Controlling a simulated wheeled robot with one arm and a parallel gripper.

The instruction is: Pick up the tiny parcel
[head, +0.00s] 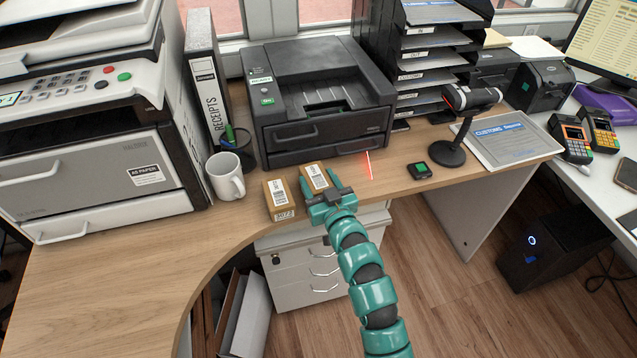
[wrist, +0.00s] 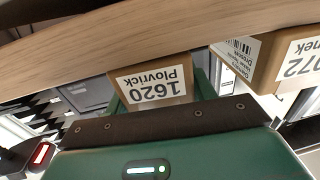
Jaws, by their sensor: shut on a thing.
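A tiny brown parcel (head: 316,177) with a white barcode label on top is held near the desk's front edge in the head view. In the wrist view this parcel (wrist: 152,86) shows an end label reading "1620 Plovrick", upside down. My gripper (head: 326,192) is shut on it, with a green finger on each side in the wrist view. I cannot tell whether the parcel touches the desk. A second, similar parcel (head: 280,198) stands just left of it in the head view, and at the right of the wrist view (wrist: 262,62), apart from my fingers.
A black printer (head: 318,105) stands behind the parcels. A white mug (head: 225,176) and a pen holder are to the left. A small black device (head: 419,171) and a scanner on a stand (head: 452,148) are to the right. White drawers (head: 300,285) stand below the desk edge.

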